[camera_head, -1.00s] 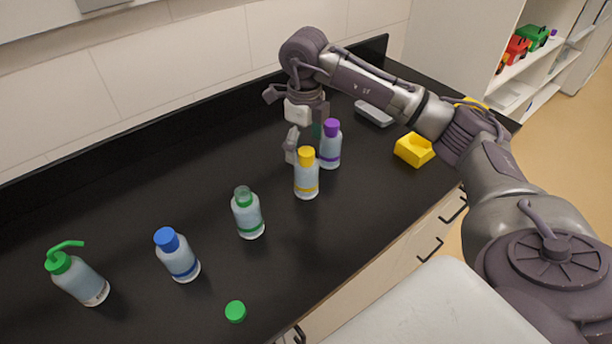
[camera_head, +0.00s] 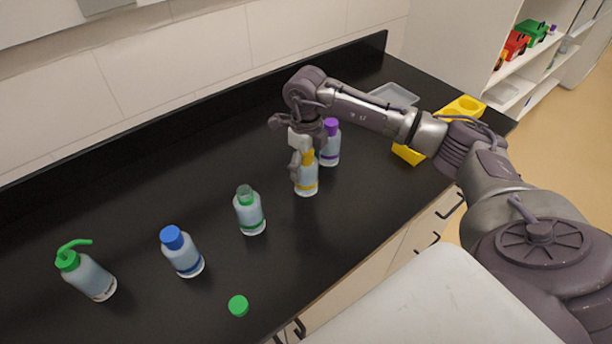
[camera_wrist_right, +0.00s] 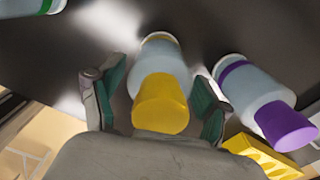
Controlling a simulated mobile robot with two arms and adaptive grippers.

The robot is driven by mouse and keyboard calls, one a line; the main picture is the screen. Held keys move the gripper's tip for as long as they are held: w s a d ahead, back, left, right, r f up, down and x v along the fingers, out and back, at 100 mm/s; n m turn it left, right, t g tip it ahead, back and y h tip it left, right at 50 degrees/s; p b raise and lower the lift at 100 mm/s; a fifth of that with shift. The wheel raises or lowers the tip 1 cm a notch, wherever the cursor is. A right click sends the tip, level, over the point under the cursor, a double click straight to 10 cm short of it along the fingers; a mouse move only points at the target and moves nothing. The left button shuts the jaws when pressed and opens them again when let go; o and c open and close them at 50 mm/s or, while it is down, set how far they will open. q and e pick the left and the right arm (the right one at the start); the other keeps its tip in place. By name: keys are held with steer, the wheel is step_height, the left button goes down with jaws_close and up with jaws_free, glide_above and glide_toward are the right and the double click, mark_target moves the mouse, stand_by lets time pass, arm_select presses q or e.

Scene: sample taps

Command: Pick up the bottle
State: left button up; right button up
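The yellow-capped bottle (camera_head: 306,184) stands upright on the black counter; it also shows in the right wrist view (camera_wrist_right: 162,98). My right gripper (camera_head: 308,163) is above and around its top. In the wrist view its two fingers stand open on either side of the yellow cap, with a gap on both sides. The purple-capped bottle (camera_head: 330,150) stands close behind it, just outside the right-hand finger in the wrist view (camera_wrist_right: 255,98). An uncapped bottle with a green band (camera_head: 250,214) and a blue-capped bottle (camera_head: 183,257) stand to the left. My left gripper is not in view.
A green-topped wash bottle (camera_head: 92,279) stands at far left. A loose green cap (camera_head: 238,306) lies near the front edge. A yellow block (camera_head: 408,154) and a clear tray (camera_head: 395,95) are at the right. The back left counter is clear.

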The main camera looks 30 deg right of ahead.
steer(key=c, duration=1)
